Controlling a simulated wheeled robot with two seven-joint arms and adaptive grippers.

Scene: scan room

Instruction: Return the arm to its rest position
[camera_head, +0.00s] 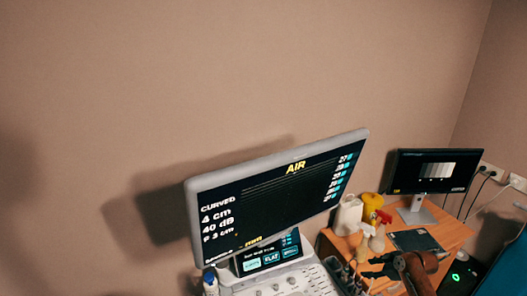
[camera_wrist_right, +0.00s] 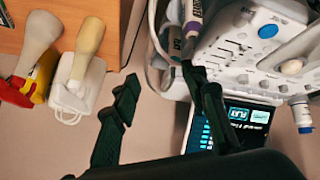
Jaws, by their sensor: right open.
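My right gripper (camera_head: 378,266) shows at the lower right of the head view, dark and small, in front of the wooden desk. Part of my right arm (camera_head: 420,272) shows beside it. In the right wrist view the two black fingers of the right gripper (camera_wrist_right: 160,95) stand apart, with nothing between them but the pale floor or wall behind. One finger overlaps the ultrasound machine's control panel (camera_wrist_right: 250,60) in that picture; I cannot tell how far apart they are. My left gripper is in neither view.
The ultrasound monitor (camera_head: 280,190) stands in the middle, above a touchscreen (camera_head: 268,256). The wall's upper part is bare.

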